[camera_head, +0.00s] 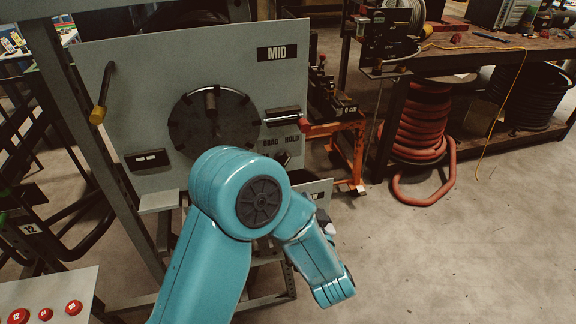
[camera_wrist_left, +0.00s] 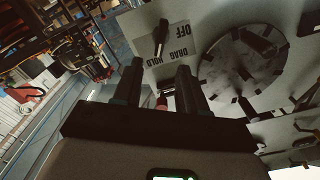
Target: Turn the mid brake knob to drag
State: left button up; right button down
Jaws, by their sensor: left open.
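The grey panel (camera_head: 225,65) carries a MID label and a large dark disc (camera_head: 190,115). The mid brake knob (camera_head: 283,158) sits below the disc's right side, under the words DRAG and HOLD, partly behind my teal left arm. In the left wrist view the knob (camera_wrist_left: 160,38) is a black bar on a light plate marked OFF, DRAG and HOLD, seen roughly upside down. I cannot tell surely which word it points to. My left gripper (camera_wrist_left: 160,68) is open, its two dark fingers apart, with the knob just beyond the tips. My right gripper is not in view.
A workbench (camera_head: 480,55) and a red hose coil (camera_head: 418,120) stand at right. The floor (camera_head: 460,250) is clear.

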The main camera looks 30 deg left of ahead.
aim_at(282, 161)
pick_arm(q)
jog(key=p+x, duration=0.2)
jog(key=x, duration=0.9)
jog(key=shift+w+a, duration=0.15)
jog(key=shift+a, duration=0.2)
jog(key=shift+w, duration=0.1)
jog(key=c, duration=0.7)
